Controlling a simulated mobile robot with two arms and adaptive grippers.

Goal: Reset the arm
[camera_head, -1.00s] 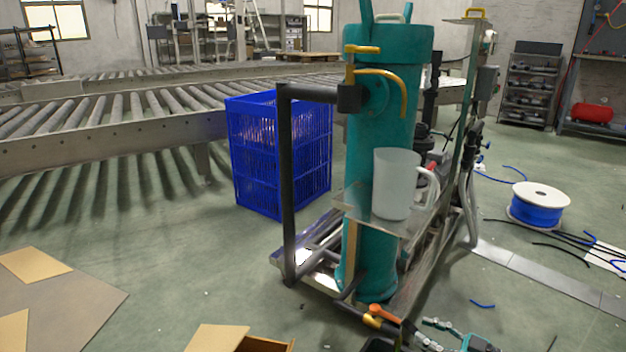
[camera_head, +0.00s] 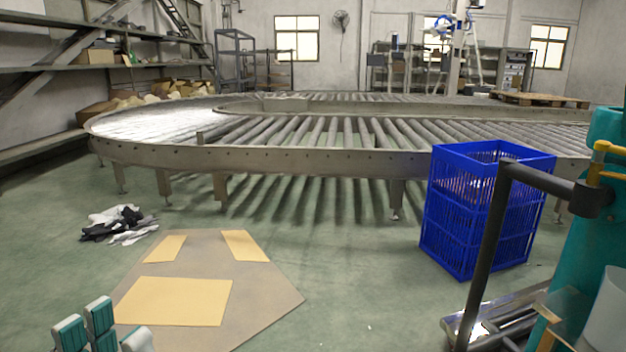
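The task names no object besides the arm. Part of my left gripper (camera_head: 100,328) shows at the bottom left corner in the head view, with teal and white finger parts pointing up. It appears in front of the flat brown cardboard on the floor. The lower part of the gripper and its arm are cut off by the frame edge, and I cannot tell whether the fingers are apart or closed. Nothing is seen held in it. My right gripper is not in view.
A flat cardboard sheet (camera_head: 262,297) lies on the green floor near a dark and white cloth heap (camera_head: 116,226). A blue crate (camera_head: 462,232) stands before the roller conveyor (camera_head: 300,158). A teal machine (camera_head: 596,240) with a dark handle stands right. Middle floor is clear.

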